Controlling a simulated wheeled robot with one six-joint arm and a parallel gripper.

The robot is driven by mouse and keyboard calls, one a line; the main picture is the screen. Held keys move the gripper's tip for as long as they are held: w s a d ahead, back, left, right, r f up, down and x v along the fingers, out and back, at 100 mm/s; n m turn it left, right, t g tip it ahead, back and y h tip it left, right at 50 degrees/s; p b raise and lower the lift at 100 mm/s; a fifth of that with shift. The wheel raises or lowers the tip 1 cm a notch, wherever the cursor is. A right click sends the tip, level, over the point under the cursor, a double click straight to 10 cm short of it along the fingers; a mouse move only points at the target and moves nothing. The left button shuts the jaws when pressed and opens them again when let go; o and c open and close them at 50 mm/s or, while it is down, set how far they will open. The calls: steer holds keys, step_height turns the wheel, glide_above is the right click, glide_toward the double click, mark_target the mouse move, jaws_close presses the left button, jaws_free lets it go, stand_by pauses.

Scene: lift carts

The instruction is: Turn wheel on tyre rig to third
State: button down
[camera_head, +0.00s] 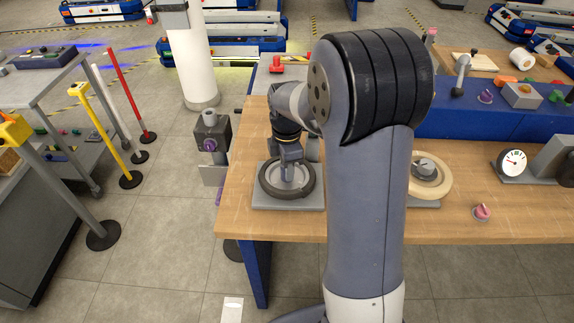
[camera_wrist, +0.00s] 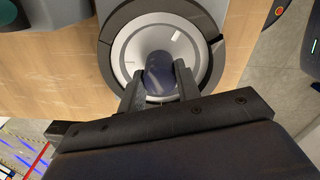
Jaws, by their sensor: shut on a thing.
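The tyre rig is a grey square base (camera_head: 262,202) near the left end of the wooden workbench. A wheel with a black tyre (camera_head: 268,193) lies flat on it. A dark blue knob (camera_wrist: 160,70) stands at the hub's centre. My gripper (camera_head: 288,172) points down over the wheel, and its two fingers (camera_wrist: 158,80) are closed on either side of the knob. Part of the lower wheel is hidden by my gripper.
A cream wheel on another base (camera_head: 436,189) sits right of my arm. A white dial gauge (camera_head: 512,162) and a pink knob (camera_head: 481,212) are farther right. A blue shelf (camera_head: 440,122) runs behind. Bare bench top (camera_head: 300,226) lies in front of the rig.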

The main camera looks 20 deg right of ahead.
steer(key=shift+n, duration=0.4)
steer(key=c, duration=1)
jaws_free()
steer(key=shift+c, duration=0.2)
steer(key=shift+r, duration=0.1)
step_height(320, 180, up, 7)
steer(key=shift+r+b, duration=0.15)
steer(key=shift+b, duration=0.15)
